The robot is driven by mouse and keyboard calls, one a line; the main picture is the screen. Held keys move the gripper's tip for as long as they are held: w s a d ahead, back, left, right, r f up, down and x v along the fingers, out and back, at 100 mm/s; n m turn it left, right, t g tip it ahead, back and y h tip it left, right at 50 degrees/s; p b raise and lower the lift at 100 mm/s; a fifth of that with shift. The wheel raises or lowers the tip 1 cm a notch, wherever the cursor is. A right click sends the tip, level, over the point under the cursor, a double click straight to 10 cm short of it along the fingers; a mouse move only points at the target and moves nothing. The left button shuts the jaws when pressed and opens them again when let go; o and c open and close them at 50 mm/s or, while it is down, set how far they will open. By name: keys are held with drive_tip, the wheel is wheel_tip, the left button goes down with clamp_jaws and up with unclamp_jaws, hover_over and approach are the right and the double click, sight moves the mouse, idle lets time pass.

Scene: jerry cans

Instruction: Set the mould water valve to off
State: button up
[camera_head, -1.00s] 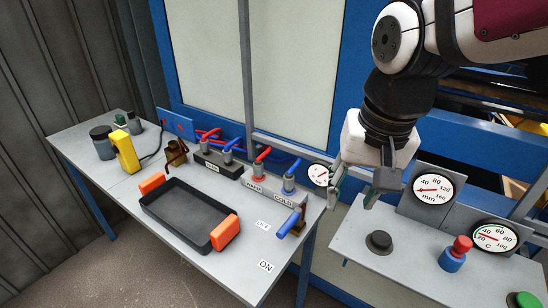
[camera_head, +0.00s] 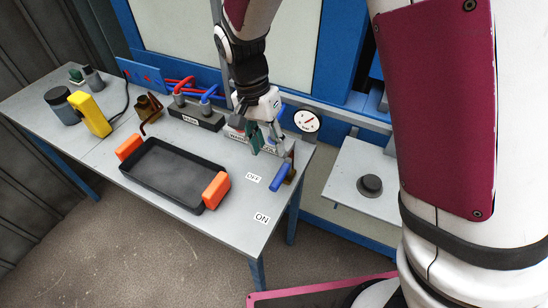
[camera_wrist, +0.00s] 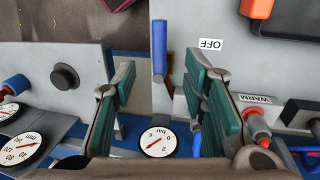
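The mould water valve has a blue lever (camera_head: 281,177) at the table's right end, on a brownish body. The lever points towards the front of the table. The OFF label (camera_head: 253,177) lies to its left and the ON label (camera_head: 262,217) lies in front. My gripper (camera_head: 268,143) is above the table's back right, just behind the lever. In the wrist view the teal-padded fingers are apart and empty (camera_wrist: 164,92). The blue lever (camera_wrist: 159,48) shows upright between their lines, with the OFF label (camera_wrist: 210,44) to its right. I see no contact.
The WARM/COLD manifold (camera_head: 236,134) is beside and partly behind my gripper. A round gauge (camera_head: 306,121) stands to the right. A black tray with orange handles (camera_head: 172,172) lies left of the labels. A black knob (camera_head: 370,185) is on the right bench. The table around the labels is clear.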

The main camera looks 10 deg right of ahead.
sight(277, 178)
drive_tip(key=f, duration=0.3)
drive_tip(key=s+d+f, duration=0.1)
drive_tip(key=f, duration=0.3)
drive_tip(key=d+f, duration=0.1)
drive_tip(key=f, duration=0.3)
drive_tip(key=shift+s+f+p, duration=0.1)
drive_tip(key=shift+s+p, duration=0.1)
drive_tip(key=shift+p, duration=0.1)
clamp_jaws()
